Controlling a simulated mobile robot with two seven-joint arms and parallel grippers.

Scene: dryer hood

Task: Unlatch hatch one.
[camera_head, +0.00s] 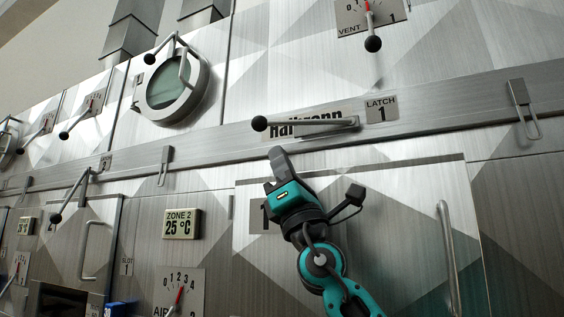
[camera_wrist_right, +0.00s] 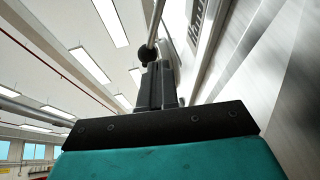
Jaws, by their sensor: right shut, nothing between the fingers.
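Hatch one (camera_head: 400,215) is the large brushed-metal door at the lower right, with a vertical bar handle (camera_head: 450,258) at its right side; it looks closed. Above it, on the metal rail, is the latch lever (camera_head: 300,123), a rod lying nearly level with a black ball knob (camera_head: 260,123) at its left end. A plate (camera_head: 381,108) beside it reads LATCH 1. My right gripper (camera_head: 277,153) is shut and empty, pointing up just below the knob. In the right wrist view, the knob (camera_wrist_right: 147,53) shows just past the fingertips (camera_wrist_right: 158,68); I cannot tell whether they touch. My left gripper is not in view.
A round window (camera_head: 170,88) with a lever stands out at the upper left. A vent lever (camera_head: 372,42) hangs above. A hinged clip (camera_head: 524,108) is on the rail at right. A Zone 2 display (camera_head: 182,224) and dial plate (camera_head: 179,290) are left of the hatch.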

